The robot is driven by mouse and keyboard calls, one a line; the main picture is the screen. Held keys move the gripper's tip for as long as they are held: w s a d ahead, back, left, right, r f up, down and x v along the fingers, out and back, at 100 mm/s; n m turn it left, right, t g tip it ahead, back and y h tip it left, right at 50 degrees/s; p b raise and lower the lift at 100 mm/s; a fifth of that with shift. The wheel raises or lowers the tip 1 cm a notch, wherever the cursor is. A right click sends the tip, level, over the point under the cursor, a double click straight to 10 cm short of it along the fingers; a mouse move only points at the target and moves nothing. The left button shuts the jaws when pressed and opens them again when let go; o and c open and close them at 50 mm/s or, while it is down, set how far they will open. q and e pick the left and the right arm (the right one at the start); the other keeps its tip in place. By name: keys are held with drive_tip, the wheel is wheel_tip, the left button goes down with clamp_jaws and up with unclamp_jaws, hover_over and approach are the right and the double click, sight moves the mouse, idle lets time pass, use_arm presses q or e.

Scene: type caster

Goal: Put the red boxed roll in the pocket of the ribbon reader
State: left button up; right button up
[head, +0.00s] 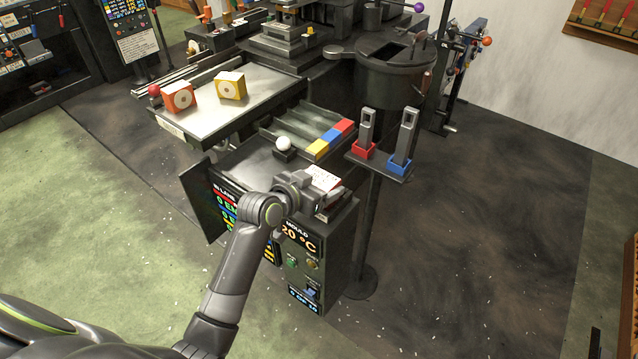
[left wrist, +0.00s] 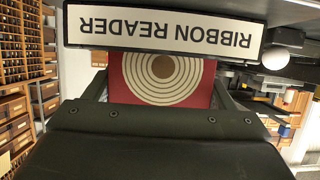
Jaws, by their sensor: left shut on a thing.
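The red boxed roll (left wrist: 162,80), with pale rings on its face, sits between the fingers of my left gripper (left wrist: 160,88) in the left wrist view. The gripper is shut on it. The ribbon reader's white sign (left wrist: 165,28) appears upside down just beyond the roll and covers its upper edge. In the head view my left gripper (head: 314,194) is over the front right of the machine top, by a small white plate (head: 324,178). The roll is not clearly visible there. The reader's pocket is hidden, so I cannot tell how the roll stands to it. My right gripper is out of view.
An orange boxed roll (head: 179,97) and a yellow boxed roll (head: 230,85) stand on a pale tray (head: 205,118) behind. A white knob (head: 283,143) and yellow, blue and red blocks (head: 331,138) are behind my gripper. Red (head: 363,149) and blue (head: 400,166) holders stand to the right.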

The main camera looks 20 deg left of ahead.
use_arm(q)
drive_tip(key=shift+f, duration=0.1)
drive_tip(key=o, duration=1.1)
drive_tip(key=v, duration=1.2)
drive_tip(key=shift+r, duration=0.2)
